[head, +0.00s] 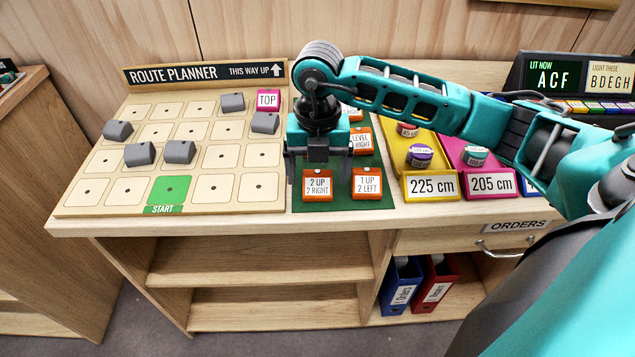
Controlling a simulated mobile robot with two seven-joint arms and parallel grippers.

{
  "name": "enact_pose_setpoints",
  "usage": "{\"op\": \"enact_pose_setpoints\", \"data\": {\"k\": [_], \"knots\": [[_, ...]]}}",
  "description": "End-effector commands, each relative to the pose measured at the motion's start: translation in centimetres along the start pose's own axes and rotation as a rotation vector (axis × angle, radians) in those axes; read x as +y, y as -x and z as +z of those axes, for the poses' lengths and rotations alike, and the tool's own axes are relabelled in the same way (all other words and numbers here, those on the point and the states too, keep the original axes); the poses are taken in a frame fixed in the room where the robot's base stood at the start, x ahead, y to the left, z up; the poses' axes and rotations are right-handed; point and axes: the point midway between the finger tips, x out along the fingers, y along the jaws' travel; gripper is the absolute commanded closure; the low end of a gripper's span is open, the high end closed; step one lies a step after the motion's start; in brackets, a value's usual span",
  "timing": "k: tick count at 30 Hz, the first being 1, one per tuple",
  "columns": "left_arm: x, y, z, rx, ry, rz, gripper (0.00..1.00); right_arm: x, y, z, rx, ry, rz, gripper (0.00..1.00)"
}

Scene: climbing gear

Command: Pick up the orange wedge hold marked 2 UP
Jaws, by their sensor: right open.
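An orange wedge hold with a white label reading "2 UP 2 RIGHT" (318,186) lies at the front left of the green mat (340,206). My right gripper (319,174) points down with its fingers apart, just behind and above this hold in the picture. Nothing shows between the fingers; whether they touch the hold cannot be told. Further orange holds lie on the mat: one marked "1 UP 2 LEFT" (366,184) to the right, one reading "LEVEL" and "RIGHT" (361,141) behind it, and another partly hidden by my arm. My left gripper is out of view.
The route planner board (125,197) with grey holds and a pink TOP piece (268,99) lies to the left. A yellow tray (447,166) and a pink tray (508,172) with round rolls stand to the right. My right arm crosses above them. A lettered panel (553,78) stands at back right.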

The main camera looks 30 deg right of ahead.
Motion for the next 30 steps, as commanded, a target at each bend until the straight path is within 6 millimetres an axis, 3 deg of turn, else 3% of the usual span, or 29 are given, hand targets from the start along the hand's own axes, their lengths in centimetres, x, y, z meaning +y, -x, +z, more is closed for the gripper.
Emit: {"op": "enact_pose_setpoints", "data": {"k": [4, 12, 30], "knots": [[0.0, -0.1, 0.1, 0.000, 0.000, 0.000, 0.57, 0.1, -1.6, 0.0, 0.001, 0.001, 0.000, 0.13], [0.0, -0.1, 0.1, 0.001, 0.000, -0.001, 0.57, 0.1, -1.9, 0.0, -0.001, 0.002, 0.002, 0.13], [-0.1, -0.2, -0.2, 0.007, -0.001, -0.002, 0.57, 0.1, -1.8, 0.0, -0.001, 0.001, 0.002, 0.70]]}}
